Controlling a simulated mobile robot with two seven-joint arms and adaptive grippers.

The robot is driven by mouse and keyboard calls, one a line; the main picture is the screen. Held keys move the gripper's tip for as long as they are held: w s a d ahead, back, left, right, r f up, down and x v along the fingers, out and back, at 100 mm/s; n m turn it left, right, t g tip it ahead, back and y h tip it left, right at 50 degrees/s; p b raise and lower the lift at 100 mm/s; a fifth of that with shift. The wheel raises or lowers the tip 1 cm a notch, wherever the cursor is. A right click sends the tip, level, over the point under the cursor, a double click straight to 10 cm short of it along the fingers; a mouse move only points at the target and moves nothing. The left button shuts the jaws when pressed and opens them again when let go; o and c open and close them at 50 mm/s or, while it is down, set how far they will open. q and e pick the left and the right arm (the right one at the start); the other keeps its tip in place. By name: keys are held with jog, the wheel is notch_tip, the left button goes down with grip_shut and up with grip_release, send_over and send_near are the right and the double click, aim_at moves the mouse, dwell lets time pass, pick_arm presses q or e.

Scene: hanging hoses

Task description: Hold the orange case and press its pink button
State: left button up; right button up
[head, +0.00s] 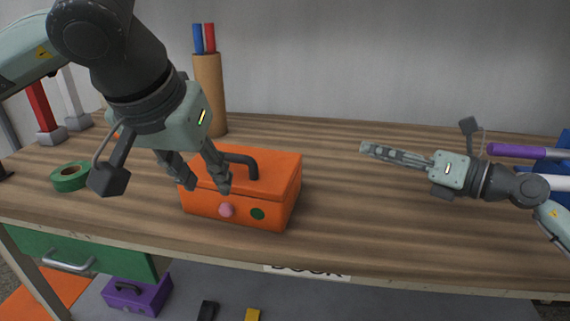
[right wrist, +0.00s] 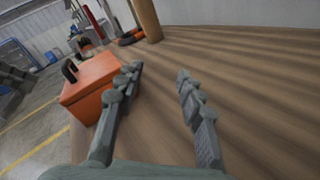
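The orange case (head: 262,207) stands closed on the wooden table, with a dark handle (head: 243,163) on its lid.
A brown cylinder (head: 209,95) with blue and red rods stands behind the case. Green tape (head: 70,176) lies at the left. A purple rod (head: 515,151) is at the right. A purple case (head: 138,295) sits below the table. The table between the case and my right gripper is clear.

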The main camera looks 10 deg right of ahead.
aim_at(252, 161)
jog(key=s+a+n+g+y, duration=0.1)
jog(key=a+n+g+y, duration=0.1)
jog(key=a+n, duration=0.2)
jog(key=s+a+r+n+g+y, duration=0.1)
jog(key=s+a+n+g+y, duration=0.1)
jog(key=a+n, duration=0.3)
jog(key=s+a+r+n+g+y, duration=0.1)
jog(key=a+n, duration=0.4)
jog(key=a, duration=0.5)
jog(key=shift+s+a+g+y, duration=0.25)
jog(key=shift+g+y, duration=0.15)
jog(key=x, duration=0.7)
jog(key=shift+a+f, duration=0.1)
jog(key=shift+a, duration=0.1)
grip_shut()
pick_arm(q)
jog(key=shift+f+b, duration=0.25)
jog(key=shift+b, duration=0.05)
pick_arm(e)
jog(key=shift+f, duration=0.4)
